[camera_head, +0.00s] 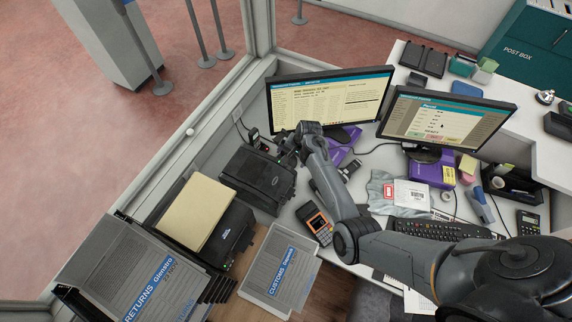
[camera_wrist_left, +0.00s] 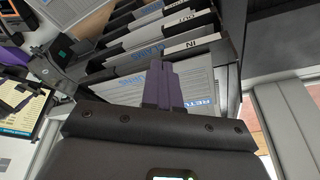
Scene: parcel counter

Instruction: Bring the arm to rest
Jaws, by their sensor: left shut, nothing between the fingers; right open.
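My right arm (camera_head: 370,245) comes in from the right of the head view and reaches across the counter. Its gripper (camera_head: 286,150) is small and dark at the far end, just above the black printer (camera_head: 258,178) and left of the left monitor's stand. It is open; I cannot make out anything between its fingers. My left gripper does not show in the head view. In the left wrist view its two purple fingers (camera_wrist_left: 163,85) are shut together and empty, in front of a file rack (camera_wrist_left: 150,40) with labelled folders.
Two monitors (camera_head: 330,98) (camera_head: 445,119) stand at the back. A card terminal (camera_head: 315,222), keyboard (camera_head: 440,230) and packets (camera_head: 410,193) lie on the counter. A yellow envelope (camera_head: 195,211) sits on a second black device.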

